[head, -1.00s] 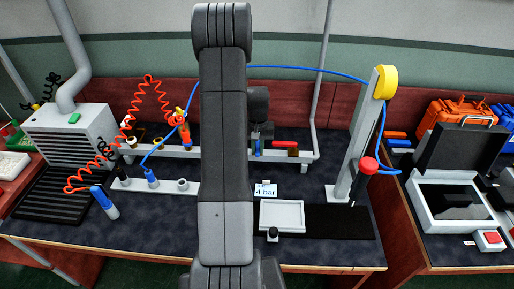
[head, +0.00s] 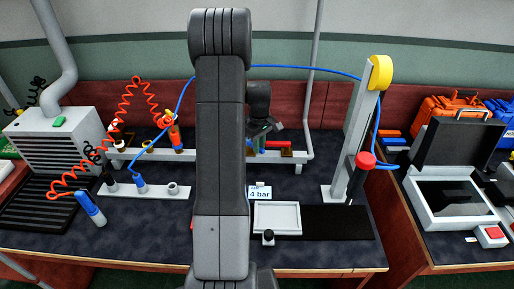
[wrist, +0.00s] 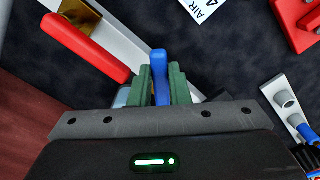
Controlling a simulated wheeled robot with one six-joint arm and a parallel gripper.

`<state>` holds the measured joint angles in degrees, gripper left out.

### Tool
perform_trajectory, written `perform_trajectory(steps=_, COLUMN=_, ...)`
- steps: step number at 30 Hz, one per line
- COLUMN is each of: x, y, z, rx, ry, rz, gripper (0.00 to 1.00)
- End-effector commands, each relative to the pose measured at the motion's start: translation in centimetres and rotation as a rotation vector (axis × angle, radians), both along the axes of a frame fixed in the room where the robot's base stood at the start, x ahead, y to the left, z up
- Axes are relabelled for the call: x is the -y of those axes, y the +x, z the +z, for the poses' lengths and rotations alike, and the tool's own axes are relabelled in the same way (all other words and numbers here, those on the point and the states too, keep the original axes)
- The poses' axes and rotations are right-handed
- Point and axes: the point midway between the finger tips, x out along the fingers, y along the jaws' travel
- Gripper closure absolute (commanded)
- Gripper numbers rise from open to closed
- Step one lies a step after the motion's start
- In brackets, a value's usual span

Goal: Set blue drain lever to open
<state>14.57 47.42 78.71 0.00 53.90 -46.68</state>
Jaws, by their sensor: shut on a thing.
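The blue drain lever (wrist: 158,65) stands between the two green finger pads of my gripper (wrist: 161,88) in the wrist view. The pads touch it from both sides, and its rounded tip sticks out past them. The lever's base is hidden behind the gripper body. In the head view my gripper (head: 256,141) is low at the rail behind my arm, and the lever there is mostly covered.
A red lever (wrist: 86,47) on a brass valve is close beside my gripper, on the same pale rail (head: 172,150). A "4 bar" sign (head: 260,194) and white tray (head: 277,218) lie nearer the front. Coiled orange hose hangs at left.

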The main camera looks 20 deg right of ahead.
Motion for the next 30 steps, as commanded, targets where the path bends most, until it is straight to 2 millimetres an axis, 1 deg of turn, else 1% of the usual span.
perform_trajectory(steps=9, x=0.43, y=0.35, z=0.06, rx=0.002, ry=-0.001, rz=0.105, gripper=1.00)
perform_trajectory(steps=24, x=0.48, y=0.42, z=0.11, rx=0.003, ry=-0.001, rz=0.120, gripper=1.00)
perform_trajectory(steps=25, x=0.48, y=0.42, z=0.11, rx=0.003, ry=-0.001, rz=0.120, gripper=0.80)
perform_trajectory(steps=27, x=0.48, y=0.41, z=0.10, rx=0.003, ry=-0.001, rz=0.120, gripper=0.66)
perform_trajectory(steps=28, x=0.49, y=0.41, z=0.09, rx=0.002, ry=-0.001, rz=0.120, gripper=0.62)
perform_trajectory(steps=30, x=0.50, y=0.42, z=0.09, rx=0.003, ry=-0.001, rz=0.120, gripper=0.62)
